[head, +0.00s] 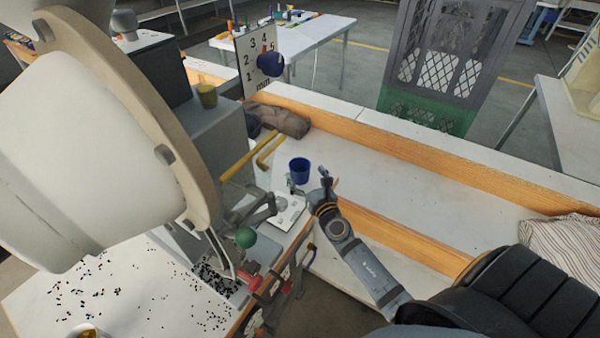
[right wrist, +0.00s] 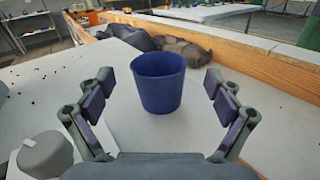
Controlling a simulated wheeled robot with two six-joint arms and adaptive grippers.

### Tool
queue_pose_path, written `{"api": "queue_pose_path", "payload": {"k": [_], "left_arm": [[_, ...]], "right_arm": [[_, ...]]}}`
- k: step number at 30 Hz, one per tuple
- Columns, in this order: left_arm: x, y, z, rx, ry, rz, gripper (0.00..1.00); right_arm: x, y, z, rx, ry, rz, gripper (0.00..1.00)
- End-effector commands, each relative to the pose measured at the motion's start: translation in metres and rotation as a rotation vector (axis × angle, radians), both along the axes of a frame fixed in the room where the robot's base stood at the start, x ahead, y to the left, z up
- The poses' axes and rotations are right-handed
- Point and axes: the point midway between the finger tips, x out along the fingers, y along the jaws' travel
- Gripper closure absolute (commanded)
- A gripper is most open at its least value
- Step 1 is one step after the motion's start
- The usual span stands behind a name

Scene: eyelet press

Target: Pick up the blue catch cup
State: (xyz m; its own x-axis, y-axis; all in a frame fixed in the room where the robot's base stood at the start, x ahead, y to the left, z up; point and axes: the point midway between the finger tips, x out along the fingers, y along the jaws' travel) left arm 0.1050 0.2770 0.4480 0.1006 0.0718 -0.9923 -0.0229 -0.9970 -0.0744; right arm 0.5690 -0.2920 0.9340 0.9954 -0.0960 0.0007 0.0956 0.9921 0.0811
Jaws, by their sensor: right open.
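The blue catch cup (head: 299,170) stands upright on the white bench top, near the middle of the head view. In the right wrist view the cup (right wrist: 159,82) is between and just beyond the fingertips of my open right gripper (right wrist: 158,100). A gap shows on each side of it, and neither finger touches it. In the head view my right gripper (head: 328,182) is just right of the cup. My left gripper is not in view.
A press with a green knob (head: 245,237) and a white plate (head: 287,212) stand close by the cup. Yellow bars (head: 250,156) and a dark cloth bundle (head: 280,120) lie behind it. A wooden ledge (head: 420,155) edges the bench.

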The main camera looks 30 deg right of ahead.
Motion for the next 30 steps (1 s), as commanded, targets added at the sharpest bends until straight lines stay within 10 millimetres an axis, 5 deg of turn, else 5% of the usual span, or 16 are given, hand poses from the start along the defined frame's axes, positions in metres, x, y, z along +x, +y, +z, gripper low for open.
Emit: {"api": "queue_pose_path", "payload": {"k": [6, 14, 26, 30], "left_arm": [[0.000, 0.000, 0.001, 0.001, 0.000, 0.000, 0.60], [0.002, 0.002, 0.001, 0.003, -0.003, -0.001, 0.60], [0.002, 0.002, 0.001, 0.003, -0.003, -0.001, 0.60], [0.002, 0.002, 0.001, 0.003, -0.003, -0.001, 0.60]], "right_arm": [[0.036, -0.002, -0.001, 0.002, -0.002, 0.000, 0.08], [0.041, -0.002, -0.001, 0.001, 0.000, 0.000, 0.08], [0.041, -0.002, -0.001, 0.001, -0.001, 0.000, 0.60], [0.041, -0.002, -0.001, 0.001, -0.001, 0.000, 0.63]]}}
